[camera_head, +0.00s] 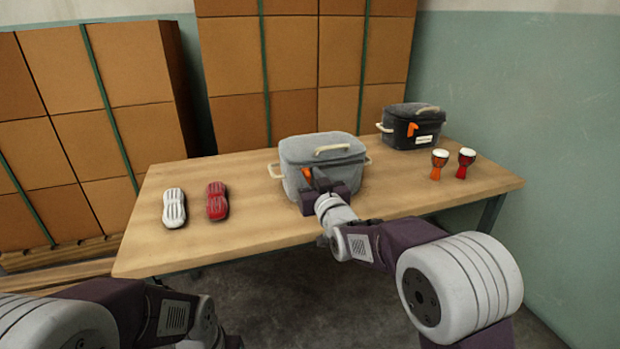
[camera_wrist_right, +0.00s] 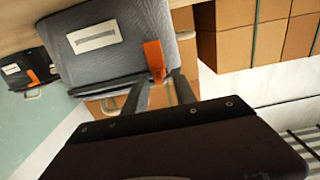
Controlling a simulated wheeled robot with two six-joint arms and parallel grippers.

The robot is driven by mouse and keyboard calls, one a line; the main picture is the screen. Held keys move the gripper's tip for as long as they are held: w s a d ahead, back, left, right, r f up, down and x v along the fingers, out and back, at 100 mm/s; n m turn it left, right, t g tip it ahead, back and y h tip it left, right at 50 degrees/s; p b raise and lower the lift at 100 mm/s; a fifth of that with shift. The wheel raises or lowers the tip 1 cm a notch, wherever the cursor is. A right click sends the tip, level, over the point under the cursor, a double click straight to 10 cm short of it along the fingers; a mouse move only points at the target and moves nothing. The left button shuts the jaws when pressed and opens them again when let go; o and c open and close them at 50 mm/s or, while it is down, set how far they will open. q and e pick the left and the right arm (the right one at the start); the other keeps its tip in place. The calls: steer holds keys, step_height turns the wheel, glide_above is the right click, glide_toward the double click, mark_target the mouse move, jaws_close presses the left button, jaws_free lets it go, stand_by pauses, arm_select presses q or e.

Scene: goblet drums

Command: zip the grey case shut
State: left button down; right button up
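The grey case (camera_head: 318,150) stands on the table with its lid down and a pale handle on top. Its orange zip pull (camera_head: 307,174) is on the front side. My right gripper (camera_head: 318,180) is at the front of the case, close to the pull. In the right wrist view, the two fingers (camera_wrist_right: 160,92) are apart, with the orange pull (camera_wrist_right: 154,58) in line with the gap near their tips. Whether they touch it I cannot tell. The case (camera_wrist_right: 125,45) shows a white label there. My left arm is at the lower left; its gripper is out of view.
A dark case (camera_head: 411,126) with an orange pull stands at the table's back right. Two small goblet drums (camera_head: 439,164) (camera_head: 465,163) stand at the right. A white shaker-like item (camera_head: 174,208) and a red one (camera_head: 217,201) lie at the left. Cartons (camera_head: 290,70) stand behind the wooden table (camera_head: 260,225).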

steer(key=p+v, duration=0.3)
steer(key=v, duration=0.6)
steer(key=d+r+m+h+p, duration=0.2)
steer(key=d+r+h+p, duration=0.15)
steer(key=d, duration=0.45)
steer(key=s+d+f+m+g+h+p, duration=0.1)
steer(key=s+d+f+g, duration=0.2)
steer(key=f, duration=0.2)
steer(key=s+d+f+g+h+p, duration=0.1)
steer(key=s+d+f+g, duration=0.1)
steer(key=s+d+f, duration=0.15)
steer(key=s+f+g, duration=0.6)
steer(key=s, duration=0.4)
steer(key=s+f+g, duration=0.5)
steer(key=s+f, duration=0.2)
steer(key=s, duration=0.3)
step_height(320, 180, up, 38)
steer(key=p, duration=3.8)
steer(key=shift+w+d+m, duration=0.2)
steer(key=shift+w+m, duration=0.05)
steer(key=shift+m, duration=0.15)
